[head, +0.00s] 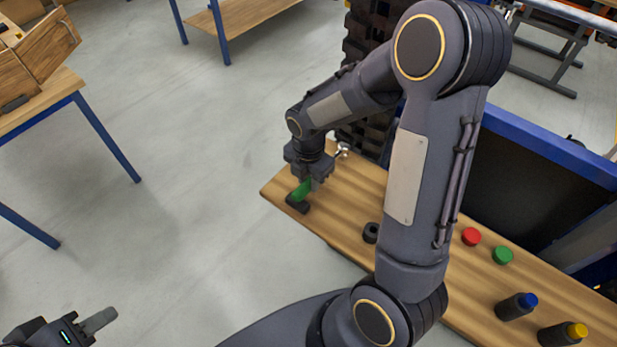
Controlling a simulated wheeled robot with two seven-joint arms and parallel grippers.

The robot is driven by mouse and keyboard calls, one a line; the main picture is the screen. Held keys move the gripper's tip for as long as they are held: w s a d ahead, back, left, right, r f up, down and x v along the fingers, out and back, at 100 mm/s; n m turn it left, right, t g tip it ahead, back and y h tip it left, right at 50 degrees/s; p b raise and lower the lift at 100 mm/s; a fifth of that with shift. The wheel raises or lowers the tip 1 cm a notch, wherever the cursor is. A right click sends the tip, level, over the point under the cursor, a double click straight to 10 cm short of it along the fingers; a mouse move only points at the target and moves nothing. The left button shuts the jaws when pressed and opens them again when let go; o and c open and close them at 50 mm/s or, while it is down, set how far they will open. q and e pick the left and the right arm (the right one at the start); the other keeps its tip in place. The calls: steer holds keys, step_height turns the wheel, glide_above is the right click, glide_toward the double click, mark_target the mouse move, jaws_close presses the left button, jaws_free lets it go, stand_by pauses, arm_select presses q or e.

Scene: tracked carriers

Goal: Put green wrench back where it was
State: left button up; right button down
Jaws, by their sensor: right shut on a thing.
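The green wrench (301,190) shows as a short green piece at the far left end of the wooden table (335,225). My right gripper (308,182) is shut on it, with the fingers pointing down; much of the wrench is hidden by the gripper. A small black piece (297,204) lies right below the green part; I cannot tell whether it belongs to the wrench or is a separate thing on the table. My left gripper (98,321) is at the bottom left corner, away from the table, partly cut off. I cannot tell its opening.
Red (471,236) and green (502,255) caps, a black ring (371,232), and bottles with blue (528,300) and yellow (577,330) caps stand on the table. Black crates (362,45) rise behind. My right arm hides the table's middle.

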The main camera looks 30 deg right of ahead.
steer(key=c, duration=1.1)
jaws_free()
steer(key=shift+c, duration=0.2)
step_height(320, 180, up, 12)
steer(key=s+a+r+m+t+y, duration=0.2)
steer(key=s+m, duration=0.6)
steer(key=m, duration=0.4)
steer(key=s+a+r+m+t+y, duration=0.1)
steer(key=s+a+r+m+t, duration=0.1)
steer(key=s+m, duration=0.7)
steer(key=m+t, duration=0.1)
steer(key=m, duration=0.2)
steer(key=shift+y, duration=0.4)
steer(key=shift+a, duration=0.1)
